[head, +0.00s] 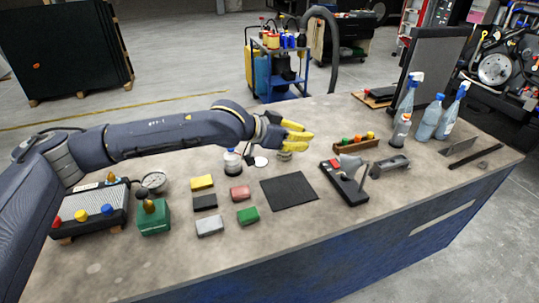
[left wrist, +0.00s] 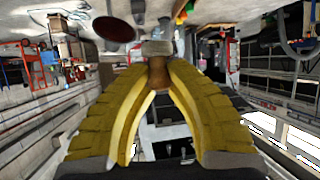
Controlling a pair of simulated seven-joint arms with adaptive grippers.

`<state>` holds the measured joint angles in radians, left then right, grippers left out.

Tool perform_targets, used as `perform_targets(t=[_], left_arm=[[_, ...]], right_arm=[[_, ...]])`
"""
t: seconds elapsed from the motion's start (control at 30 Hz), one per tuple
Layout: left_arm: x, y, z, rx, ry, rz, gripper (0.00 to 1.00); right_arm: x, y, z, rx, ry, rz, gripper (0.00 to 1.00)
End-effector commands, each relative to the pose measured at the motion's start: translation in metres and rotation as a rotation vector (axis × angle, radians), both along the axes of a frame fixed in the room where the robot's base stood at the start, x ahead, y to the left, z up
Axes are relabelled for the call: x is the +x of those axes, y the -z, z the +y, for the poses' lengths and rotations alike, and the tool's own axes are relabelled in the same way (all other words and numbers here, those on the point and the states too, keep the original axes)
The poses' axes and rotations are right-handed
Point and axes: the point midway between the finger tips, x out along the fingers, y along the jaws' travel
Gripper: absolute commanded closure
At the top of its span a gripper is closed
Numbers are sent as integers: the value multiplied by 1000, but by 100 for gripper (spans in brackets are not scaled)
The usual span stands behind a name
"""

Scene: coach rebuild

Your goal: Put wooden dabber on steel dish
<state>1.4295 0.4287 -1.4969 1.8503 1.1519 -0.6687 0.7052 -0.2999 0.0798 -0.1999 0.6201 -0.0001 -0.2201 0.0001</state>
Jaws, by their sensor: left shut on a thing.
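My left gripper (head: 305,132) reaches over the back middle of the bench in the head view. In the left wrist view its yellow fingers (left wrist: 156,80) are shut on the brown wooden dabber (left wrist: 158,72). The dabber's pale grey wide end (left wrist: 157,47) sticks out past the fingertips. In the head view a small pale round end (head: 284,156) shows just below the fingers. A bright flat disc (head: 261,161), which looks like the steel dish, lies just left of it. A dark shiny oval (left wrist: 115,29) in the left wrist view may be this dish. My right gripper is not in view.
Several coloured blocks (head: 202,183) and a black mat (head: 289,191) lie in front. A wooden rack (head: 355,144) and spray bottles (head: 424,120) stand to the right.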

Motion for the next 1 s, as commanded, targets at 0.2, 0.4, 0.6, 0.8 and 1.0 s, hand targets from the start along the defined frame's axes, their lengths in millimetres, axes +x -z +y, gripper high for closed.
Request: perform_targets(t=[0.2,0.4,0.6,0.8,1.0], left_arm=[[-19,-29,-75,0,57,-1,100],[3,-62,-125,2,-17,7,100],[50,-84,-140,5,-219,15,100],[102,-83,-123,9,-488,25,100],[141,-66,-87,14,-751,25,100]], right_arm=[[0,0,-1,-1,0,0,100],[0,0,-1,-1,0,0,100],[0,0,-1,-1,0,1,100],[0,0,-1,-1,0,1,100],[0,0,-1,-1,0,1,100]])
